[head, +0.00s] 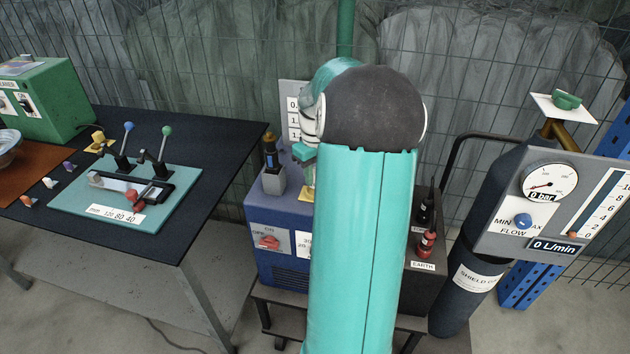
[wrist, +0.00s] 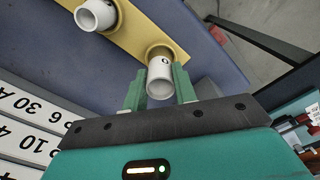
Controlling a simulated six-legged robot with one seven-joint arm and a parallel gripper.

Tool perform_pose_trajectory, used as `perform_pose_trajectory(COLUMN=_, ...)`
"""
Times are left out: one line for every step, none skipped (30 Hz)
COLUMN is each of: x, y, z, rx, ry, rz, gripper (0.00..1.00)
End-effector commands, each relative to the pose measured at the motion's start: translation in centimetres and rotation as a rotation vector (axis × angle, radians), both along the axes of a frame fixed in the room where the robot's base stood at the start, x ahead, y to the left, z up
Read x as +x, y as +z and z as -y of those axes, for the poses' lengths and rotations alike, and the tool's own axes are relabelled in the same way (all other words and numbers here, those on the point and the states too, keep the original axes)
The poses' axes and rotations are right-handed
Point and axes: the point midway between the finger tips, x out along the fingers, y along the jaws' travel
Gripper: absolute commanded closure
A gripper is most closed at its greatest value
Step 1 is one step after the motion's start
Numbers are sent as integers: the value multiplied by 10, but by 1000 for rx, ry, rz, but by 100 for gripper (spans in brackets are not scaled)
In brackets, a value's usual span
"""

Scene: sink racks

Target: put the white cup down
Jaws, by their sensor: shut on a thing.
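In the wrist view the white cup (wrist: 160,80), a small hollow cylinder with a dark mark on its side, is between the two green fingers of my gripper (wrist: 160,74), which is shut on it. Its open end faces the camera. Its far end overlaps the end of a yellow strip (wrist: 123,32) on a blue surface; I cannot tell whether it touches the strip. A second white cylinder (wrist: 96,14) is at the strip, up and left of the held cup. In the head view my arm hides the held cup and most of my gripper.
A blue-purple machine (head: 280,235) stands behind my arm. A dark table (head: 225,133) with a lever device (head: 140,190) is at the left. A gauge panel (head: 550,205) and dark cylinder (head: 465,285) are at the right. Number labels (wrist: 28,120) lie left of my gripper.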

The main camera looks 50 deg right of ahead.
Motion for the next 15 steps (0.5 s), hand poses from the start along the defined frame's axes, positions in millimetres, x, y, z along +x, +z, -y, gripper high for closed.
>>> perform_pose_trajectory(x=-1, y=-9, z=-1, rx=4, ry=0, rz=-2, gripper=98)
perform_pose_trajectory(x=-1, y=-14, z=-1, rx=5, ry=0, rz=-3, gripper=98)
perform_pose_trajectory(x=-1, y=-20, z=-1, rx=5, ry=-1, rz=-3, gripper=98)
perform_pose_trajectory(x=-1, y=-23, z=-1, rx=4, ry=0, rz=-2, gripper=98)
perform_pose_trajectory(x=-1, y=-26, z=-1, rx=2, ry=0, rz=-1, gripper=98)
perform_pose_trajectory(x=-1, y=-27, z=-1, rx=1, ry=0, rz=-2, gripper=98)
perform_pose_trajectory(x=-1, y=-27, z=-1, rx=1, ry=0, rz=-1, gripper=98)
perform_pose_trajectory(x=-1, y=-27, z=-1, rx=1, ry=0, rz=-1, gripper=98)
perform_pose_trajectory(x=-1, y=-27, z=-1, rx=1, ry=0, rz=-1, gripper=98)
perform_pose_trajectory(x=-1, y=-27, z=-1, rx=1, ry=0, rz=-1, gripper=98)
perform_pose_trajectory(x=-1, y=-27, z=-1, rx=1, ry=0, rz=-1, gripper=98)
perform_pose_trajectory(x=-1, y=-27, z=-1, rx=1, ry=0, rz=-1, gripper=98)
perform_pose_trajectory(x=-1, y=-27, z=-1, rx=1, ry=0, rz=-1, gripper=98)
perform_pose_trajectory(x=-1, y=-28, z=-1, rx=1, ry=0, rz=-2, gripper=98)
perform_pose_trajectory(x=-1, y=-29, z=-1, rx=1, ry=0, rz=-2, gripper=98)
